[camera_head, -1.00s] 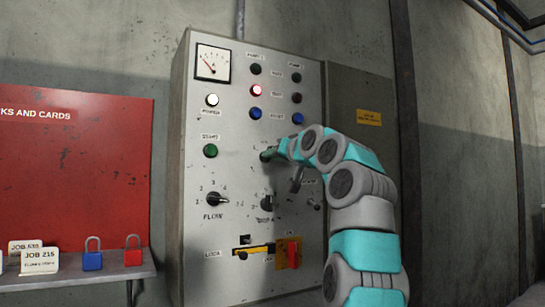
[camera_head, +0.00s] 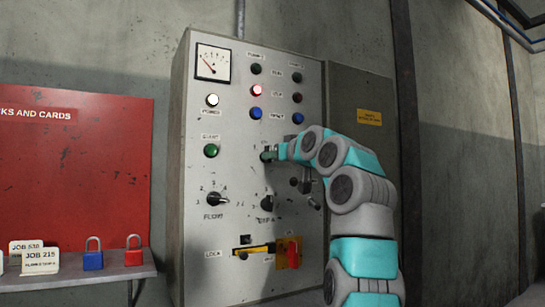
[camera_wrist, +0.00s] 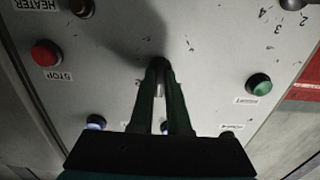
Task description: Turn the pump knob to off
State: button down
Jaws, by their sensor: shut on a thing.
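My gripper (camera_head: 268,156) is at the grey control panel (camera_head: 228,225), right of the green start button (camera_head: 211,151). In the wrist view, the two long dark fingers of my gripper (camera_wrist: 161,72) close around a small dark knob (camera_wrist: 158,62) on the panel face. It stands where the pump knob would be, but its label is not readable. The fingers hide most of the knob, so its pointer direction cannot be told. In the head view my gripper and arm cover the knob.
Below are the flow selector (camera_head: 216,199), another black knob (camera_head: 267,203) and a red switch (camera_head: 292,252). The wrist view shows a red stop button (camera_wrist: 46,53) and the green button (camera_wrist: 259,84) to the sides. Padlocks (camera_head: 93,256) sit on a shelf at left.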

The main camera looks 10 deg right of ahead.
jog(key=shift+f, duration=0.15)
jog(key=c, duration=0.9)
grip_release()
jog(key=shift+s, duration=0.1)
jog(key=b+v, duration=0.2)
jog(key=v, duration=0.5)
jog(key=shift+s+d+b, duration=0.1)
jog(key=shift+s+b, duration=0.15)
jog(key=shift+b, duration=0.1)
